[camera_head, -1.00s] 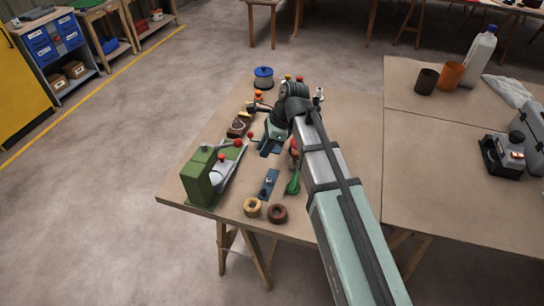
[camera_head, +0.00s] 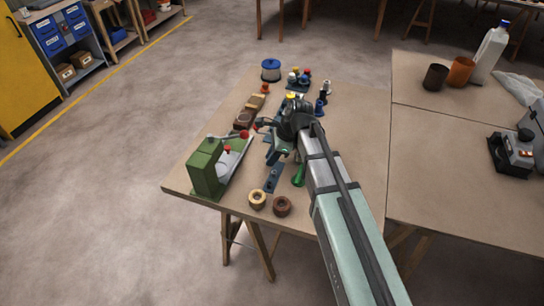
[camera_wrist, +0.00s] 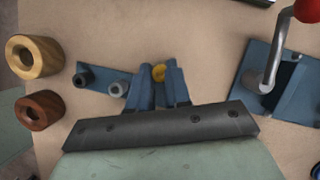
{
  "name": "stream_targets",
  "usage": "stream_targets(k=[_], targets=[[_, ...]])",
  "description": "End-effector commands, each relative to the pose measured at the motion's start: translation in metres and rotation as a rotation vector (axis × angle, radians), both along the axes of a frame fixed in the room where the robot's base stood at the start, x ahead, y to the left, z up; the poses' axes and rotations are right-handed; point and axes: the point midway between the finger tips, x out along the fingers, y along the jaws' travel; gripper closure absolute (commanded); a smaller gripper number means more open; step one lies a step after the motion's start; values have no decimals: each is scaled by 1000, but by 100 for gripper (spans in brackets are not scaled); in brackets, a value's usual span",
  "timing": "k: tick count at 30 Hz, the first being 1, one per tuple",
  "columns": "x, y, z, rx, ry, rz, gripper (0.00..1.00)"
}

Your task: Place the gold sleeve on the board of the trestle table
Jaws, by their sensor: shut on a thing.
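The gold sleeve (camera_wrist: 158,72) shows in the wrist view as a small yellow round end between the tips of my gripper (camera_wrist: 159,80). My gripper is shut on it, and the blue fingers hide most of it. A blue plate (camera_wrist: 100,80) with a black and a grey upright piece lies beside the fingers; I cannot tell whether the sleeve touches it. In the head view my arm reaches over the trestle table's board (camera_head: 235,130), a tan top. The sleeve cannot be made out there.
A pale wooden ring (camera_head: 257,199) and a brown ring (camera_head: 281,206) lie near the front edge. A green machine (camera_head: 205,168) stands at left. A lever with a red knob (camera_wrist: 306,10) rises right of the fingers. Bare board lies at right, beyond my arm.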

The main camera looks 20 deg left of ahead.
Motion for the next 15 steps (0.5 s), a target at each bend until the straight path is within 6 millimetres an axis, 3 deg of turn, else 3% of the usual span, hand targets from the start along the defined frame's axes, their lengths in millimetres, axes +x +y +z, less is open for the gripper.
stream_targets(k=[15], targets=[[-1,-1,-14,-6,3,0,100]])
